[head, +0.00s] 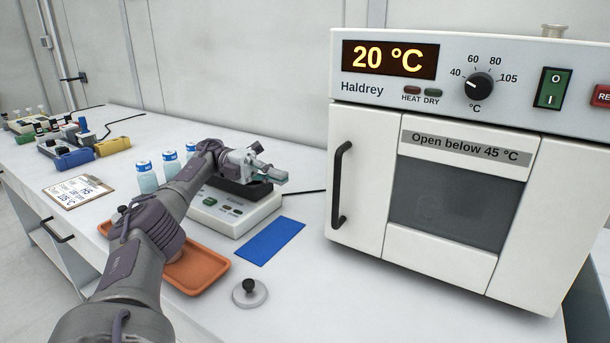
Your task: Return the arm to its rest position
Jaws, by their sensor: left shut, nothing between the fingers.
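My left arm reaches in from the lower left, over the bench. Its gripper (275,176) is shut and empty, in the air in front of or above the white scale (236,218). The arm hides part of the scale and part of the orange tray (199,271). My right gripper does not show.
A drying oven (455,206) reading 20 °C stands at the right, its door shut. Blue-capped bottles (147,180) stand behind my arm. A blue mat (270,241), a lid with a knob (249,293) and a clipboard (77,191) lie on the white bench (300,300).

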